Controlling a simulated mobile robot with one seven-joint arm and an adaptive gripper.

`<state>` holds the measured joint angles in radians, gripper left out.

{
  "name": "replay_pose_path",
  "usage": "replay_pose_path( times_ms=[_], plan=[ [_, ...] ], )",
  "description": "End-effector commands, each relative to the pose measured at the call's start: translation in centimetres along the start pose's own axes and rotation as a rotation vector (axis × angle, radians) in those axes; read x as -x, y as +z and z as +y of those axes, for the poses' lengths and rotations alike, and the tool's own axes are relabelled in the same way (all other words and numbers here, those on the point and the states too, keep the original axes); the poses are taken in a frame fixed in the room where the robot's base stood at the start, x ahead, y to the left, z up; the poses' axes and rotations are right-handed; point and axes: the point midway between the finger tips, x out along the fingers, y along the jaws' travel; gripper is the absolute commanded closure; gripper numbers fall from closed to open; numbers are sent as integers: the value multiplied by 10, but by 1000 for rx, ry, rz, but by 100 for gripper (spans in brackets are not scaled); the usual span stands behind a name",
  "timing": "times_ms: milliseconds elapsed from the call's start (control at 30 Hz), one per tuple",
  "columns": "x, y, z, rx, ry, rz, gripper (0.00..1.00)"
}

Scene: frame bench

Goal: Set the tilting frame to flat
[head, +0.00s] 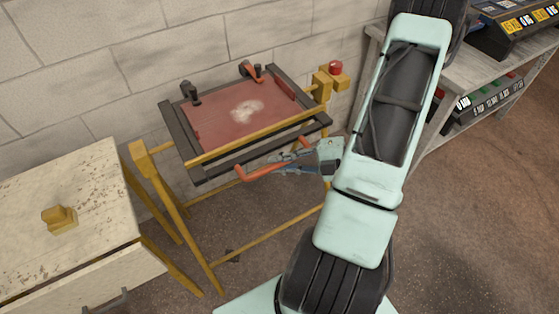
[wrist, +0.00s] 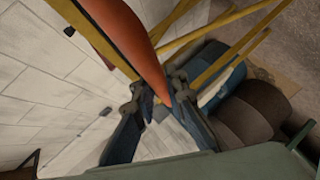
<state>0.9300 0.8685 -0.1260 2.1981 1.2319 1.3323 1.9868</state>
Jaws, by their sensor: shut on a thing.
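The tilting frame (head: 171,118) has a dark border around a worn red panel (head: 220,115) and hangs in a yellow stand (head: 170,195) in the head view. Its panel faces mostly upward; I cannot tell its exact tilt. An orange-red handle (head: 252,174) runs along the frame's front edge. My gripper (head: 284,163) is shut on this handle, near its right part. In the wrist view the handle (wrist: 140,45) comes down from the top to my gripper's fingers (wrist: 158,100). The fingers hide part of it.
A red button (head: 336,68) sits on a yellow block at the stand's right. A worn cabinet (head: 95,190) with a yellow block (head: 59,219) stands at left. A grey bench (head: 470,62) with control boxes is at right. A block wall is close behind.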

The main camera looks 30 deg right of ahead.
Motion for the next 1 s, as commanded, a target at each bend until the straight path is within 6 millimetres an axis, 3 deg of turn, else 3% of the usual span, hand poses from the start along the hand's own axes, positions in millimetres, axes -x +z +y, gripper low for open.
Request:
replay_pose_path(
  times_ms=[267, 300, 467, 767, 1000],
  plan=[
    [1, 2, 7, 7, 14, -3, 100],
    [1, 2, 8, 8, 14, -3, 87],
    [1, 2, 6, 6, 12, -4, 70],
    [2, 1, 4, 4, 8, -2, 70],
    [34, 2, 4, 5, 7, -6, 70]
  ],
)
